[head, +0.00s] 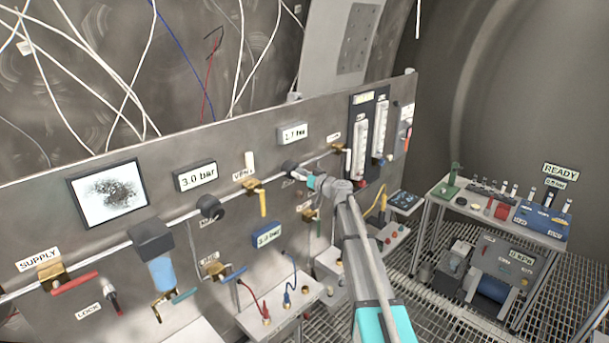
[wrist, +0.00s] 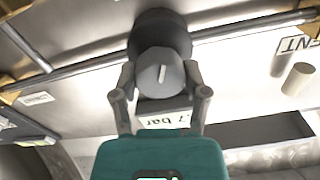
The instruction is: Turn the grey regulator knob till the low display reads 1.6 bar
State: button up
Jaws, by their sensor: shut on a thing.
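The grey regulator knob (wrist: 160,75) has a white pointer mark on its face and sits on a dark round body on the pipe. My gripper (wrist: 160,70) has one finger on each side of the knob and is shut on it. In the head view my gripper (head: 304,178) meets the dark regulator (head: 289,167) at the panel, and the knob itself is mostly hidden. The display above it (head: 293,133) appears to read 1.7 bar. In the wrist view a display (wrist: 165,121) is partly covered by my gripper, with "7 bar" showing.
Another display (head: 195,176) reads 3.0 bar. A similar dark knob (head: 210,208) and a yellow-handled valve (head: 260,196) lie to the left. A blue display (head: 267,235) is below. Flow tubes (head: 360,138) stand to the right. A side table (head: 480,203) is farther right.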

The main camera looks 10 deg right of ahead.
jog(key=o, duration=1.1)
jog(key=shift+w, duration=0.1)
jog(key=shift+o, duration=0.2)
jog(key=shift+d, duration=0.1)
jog(key=v, duration=1.2)
jog(key=shift+f, duration=0.1)
